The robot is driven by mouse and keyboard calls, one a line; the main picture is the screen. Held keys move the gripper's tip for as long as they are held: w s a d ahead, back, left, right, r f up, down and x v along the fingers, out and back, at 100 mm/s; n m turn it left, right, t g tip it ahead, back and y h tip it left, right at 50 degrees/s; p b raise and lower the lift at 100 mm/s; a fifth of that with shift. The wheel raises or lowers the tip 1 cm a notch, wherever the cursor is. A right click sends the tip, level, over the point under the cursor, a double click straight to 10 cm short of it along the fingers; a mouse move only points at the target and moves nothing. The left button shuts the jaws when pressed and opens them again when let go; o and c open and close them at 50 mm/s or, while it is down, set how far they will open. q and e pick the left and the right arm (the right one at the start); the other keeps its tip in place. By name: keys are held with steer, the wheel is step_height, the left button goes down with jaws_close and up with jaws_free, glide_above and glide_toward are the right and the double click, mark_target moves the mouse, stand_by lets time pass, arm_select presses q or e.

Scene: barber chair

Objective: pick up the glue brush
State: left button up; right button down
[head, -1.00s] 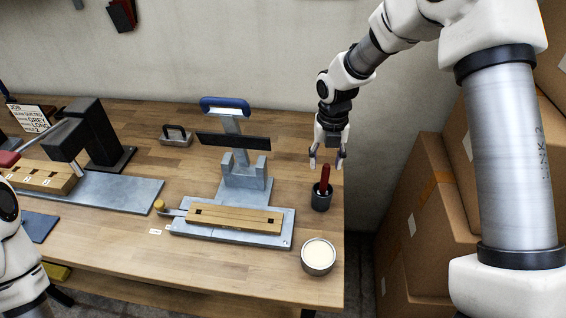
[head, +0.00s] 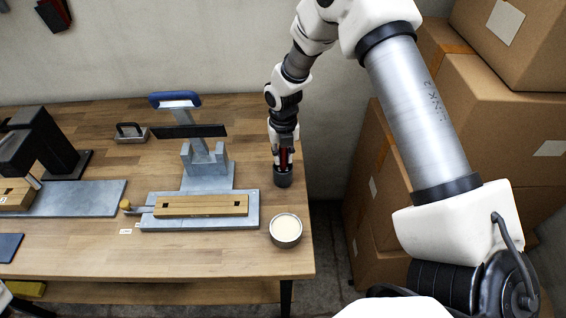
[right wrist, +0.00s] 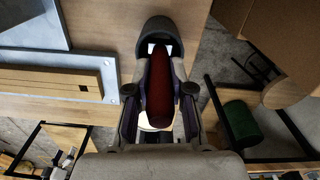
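The glue brush (head: 284,158) stands upright with its red handle up in a dark cup (head: 283,178) at the right end of the workbench. My right gripper (head: 284,164) points down over the cup, its fingers on either side of the handle. In the right wrist view the red handle (right wrist: 161,85) lies between the two fingers (right wrist: 160,92). The fingers look apart, with narrow gaps beside the handle. The bristles are hidden in the cup (right wrist: 160,33). My left gripper is not visible; only a bit of my left arm shows at the lower left.
A round tin of cream-coloured paste (head: 286,230) stands in front of the cup near the bench's right edge. A grey metal jig (head: 160,222) with a wooden bar (head: 200,206) lies to the left. Cardboard boxes (head: 470,130) are stacked to the right of the bench (head: 90,262).

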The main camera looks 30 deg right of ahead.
steer(key=shift+w+r, duration=0.1)
step_height(320, 180, up, 10)
steer(key=b, duration=0.2)
steer(key=shift+b, duration=0.35)
steer(key=shift+f, duration=0.2)
